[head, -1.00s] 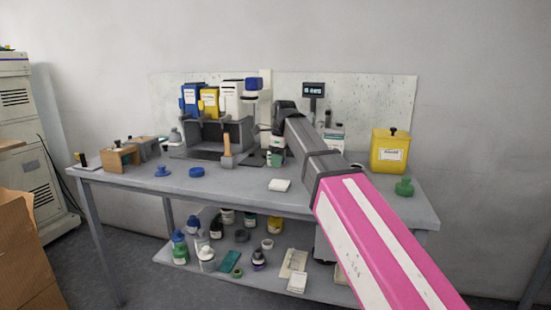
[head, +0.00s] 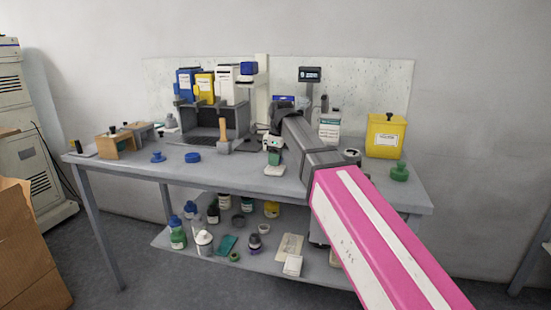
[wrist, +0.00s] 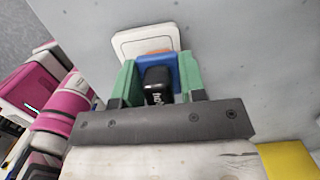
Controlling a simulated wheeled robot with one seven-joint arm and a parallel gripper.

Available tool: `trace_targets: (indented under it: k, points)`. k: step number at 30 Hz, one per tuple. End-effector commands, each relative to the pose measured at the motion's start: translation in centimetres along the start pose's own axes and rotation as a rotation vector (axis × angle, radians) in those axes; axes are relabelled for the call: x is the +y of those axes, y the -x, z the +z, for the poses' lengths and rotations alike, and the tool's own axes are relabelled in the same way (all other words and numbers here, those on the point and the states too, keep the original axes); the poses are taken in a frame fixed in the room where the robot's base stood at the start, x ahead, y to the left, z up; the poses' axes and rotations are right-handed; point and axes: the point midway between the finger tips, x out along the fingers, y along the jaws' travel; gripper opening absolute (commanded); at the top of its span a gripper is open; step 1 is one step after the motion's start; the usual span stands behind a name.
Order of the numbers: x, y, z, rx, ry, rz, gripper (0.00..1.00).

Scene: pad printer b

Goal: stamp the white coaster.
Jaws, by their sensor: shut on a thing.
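The white coaster (head: 275,170) lies flat on the grey bench near its front edge, and it also shows at the top of the wrist view (wrist: 143,41). My gripper (head: 273,157) is right over or just behind the coaster, with its green fingers pointing down. In the wrist view the fingers (wrist: 157,78) are shut on a stamp (wrist: 157,86) with a black, white-lettered top and a blue body. An orange edge shows under the blue, against the coaster's near part. The stamp's underside is hidden, so I cannot tell whether it touches the coaster.
A grey rack (head: 214,121) with colored containers stands behind to the left. A wooden-handled tool (head: 224,136) and a blue lid (head: 193,157) are left of the coaster. A yellow canister (head: 385,135) and a green knob-topped item (head: 399,172) stand right. Bench around the coaster's front is clear.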

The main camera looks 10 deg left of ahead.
Motion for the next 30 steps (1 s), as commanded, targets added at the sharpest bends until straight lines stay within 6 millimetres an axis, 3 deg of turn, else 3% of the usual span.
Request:
trace_targets:
  k: [30]
  points:
    - [0.01,-0.65,-0.09,0.000,0.000,0.001,0.23]
